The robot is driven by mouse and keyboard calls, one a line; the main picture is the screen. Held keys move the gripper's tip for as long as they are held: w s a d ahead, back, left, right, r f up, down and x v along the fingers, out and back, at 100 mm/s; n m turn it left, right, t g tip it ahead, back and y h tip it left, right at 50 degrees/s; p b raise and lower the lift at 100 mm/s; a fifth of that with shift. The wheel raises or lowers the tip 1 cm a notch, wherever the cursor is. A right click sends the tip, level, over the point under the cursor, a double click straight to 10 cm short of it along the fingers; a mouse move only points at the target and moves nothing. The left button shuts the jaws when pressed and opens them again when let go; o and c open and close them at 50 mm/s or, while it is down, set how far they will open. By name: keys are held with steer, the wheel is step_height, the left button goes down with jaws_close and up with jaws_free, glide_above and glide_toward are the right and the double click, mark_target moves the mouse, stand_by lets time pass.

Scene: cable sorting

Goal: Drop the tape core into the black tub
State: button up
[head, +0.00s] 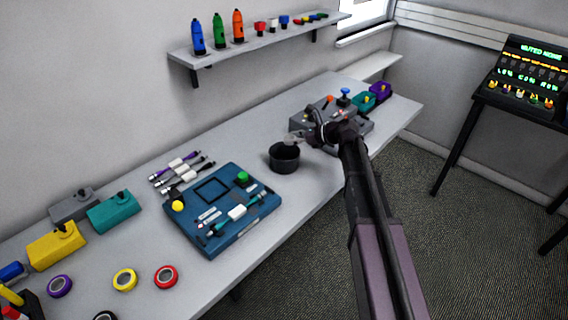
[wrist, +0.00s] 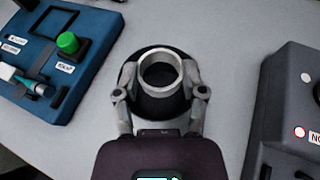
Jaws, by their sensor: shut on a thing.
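The tape core is a pale grey ring (wrist: 160,55) held between the two fingertips of my gripper (wrist: 160,78) in the wrist view. My gripper is shut on it, one finger on each side. The black tub (wrist: 152,108) lies directly behind the ring in the wrist view, and its dark inside shows through the ring. In the head view the black tub (head: 284,160) stands on the table, and my gripper (head: 300,140) is over its right rim side. The ring is small and hard to make out there. I cannot tell the exact height of the ring above the tub.
A blue tray (head: 195,235) with a green knob and tools lies left of the tub. A grey control box (head: 355,128) stands close on the right. Several tape rolls (head: 125,279) lie at the front left. A shelf (head: 260,40) hangs on the wall behind.

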mark_target(293, 147)
steer(key=shift+f+b, duration=1.8)
steer(key=shift+f, duration=0.25)
steer(key=o, duration=0.8)
steer(key=shift+r, duration=0.1)
